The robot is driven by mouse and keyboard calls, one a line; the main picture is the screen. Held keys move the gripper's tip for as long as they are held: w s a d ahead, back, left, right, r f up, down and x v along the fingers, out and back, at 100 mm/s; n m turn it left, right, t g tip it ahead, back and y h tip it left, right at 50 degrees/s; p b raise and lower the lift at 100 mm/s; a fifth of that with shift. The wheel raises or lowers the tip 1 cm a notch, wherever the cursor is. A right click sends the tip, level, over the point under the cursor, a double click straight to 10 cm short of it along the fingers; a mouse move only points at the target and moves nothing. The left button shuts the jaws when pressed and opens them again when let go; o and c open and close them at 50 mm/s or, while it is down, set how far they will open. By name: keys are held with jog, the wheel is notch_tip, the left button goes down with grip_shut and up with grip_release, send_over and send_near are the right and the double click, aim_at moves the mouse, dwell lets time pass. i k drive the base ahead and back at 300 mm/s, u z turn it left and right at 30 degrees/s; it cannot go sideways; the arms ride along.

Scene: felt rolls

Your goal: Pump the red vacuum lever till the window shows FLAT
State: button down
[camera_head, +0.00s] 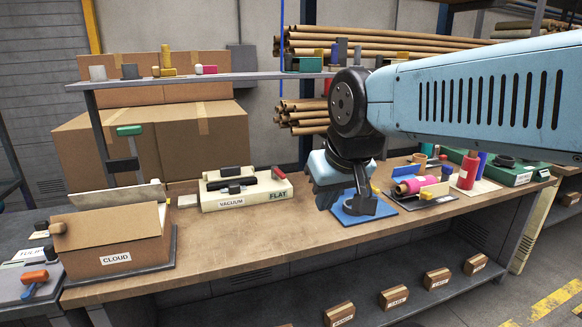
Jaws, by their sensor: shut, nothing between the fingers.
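The cream vacuum unit (262,198) lies on the bench left of centre, with a VACUUM label on its front. Its green window (278,195) at the front right reads FLAT. A small red lever (278,172) shows at the unit's right end, beside black bars on top. My gripper (358,207) is to the right of the unit, apart from it, pointing down over a blue mat (382,210). It is shut and empty. My wrist hides part of the bench behind it.
A cardboard box marked CLOUD (115,260) stands at the bench's left end. A pink roll (415,185) and a red spool (467,172) stand to the right of my gripper. A shelf (200,78) runs above the back. The bench front between box and mat is clear.

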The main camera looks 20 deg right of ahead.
aim_at(275, 173)
jog(key=z, duration=0.1)
jog(key=i, duration=1)
jog(key=u, duration=0.05)
